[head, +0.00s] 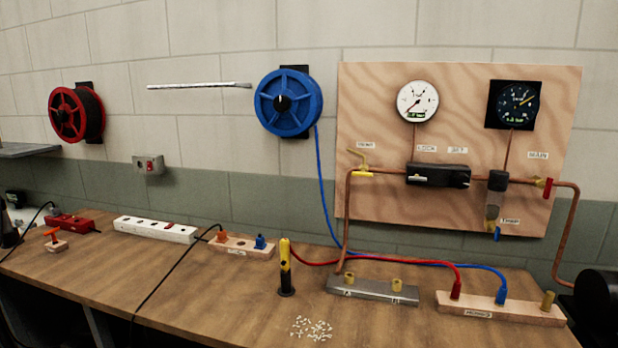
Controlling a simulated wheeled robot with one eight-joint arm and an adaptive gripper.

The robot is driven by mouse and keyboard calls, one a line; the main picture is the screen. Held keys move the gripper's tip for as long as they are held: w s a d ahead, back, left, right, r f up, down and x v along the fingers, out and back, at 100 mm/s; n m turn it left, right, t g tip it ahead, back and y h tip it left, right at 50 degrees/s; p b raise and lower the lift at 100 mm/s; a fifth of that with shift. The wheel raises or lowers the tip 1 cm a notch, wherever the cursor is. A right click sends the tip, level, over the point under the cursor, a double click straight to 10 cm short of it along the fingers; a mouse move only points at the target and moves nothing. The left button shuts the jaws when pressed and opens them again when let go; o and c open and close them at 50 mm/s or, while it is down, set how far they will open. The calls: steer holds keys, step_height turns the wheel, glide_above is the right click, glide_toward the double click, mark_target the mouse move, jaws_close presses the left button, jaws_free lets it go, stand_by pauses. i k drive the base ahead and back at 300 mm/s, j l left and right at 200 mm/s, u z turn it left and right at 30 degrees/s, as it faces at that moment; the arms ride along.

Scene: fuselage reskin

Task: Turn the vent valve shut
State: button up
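The vent valve (361,164) is on the left end of the copper pipework on the plywood panel (460,85), under a small label (366,145) that appears to read VENT. A brass stub slants up from it. Its yellow handle (363,174) lies roughly level, in line with the horizontal pipe. Whether the valve is open inside cannot be told. My gripper is not in view.
Right of the valve are a black regulator block (438,175) and a red-handled valve (548,187). Two gauges (417,101) (514,104) sit above. Below, the bench (200,290) holds a metal manifold (372,289), hoses and a yellow-black tool (285,267). A dark rounded object (598,308) fills the lower right.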

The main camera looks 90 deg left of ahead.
mark_target(362, 173)
steer(key=u, duration=2.95)
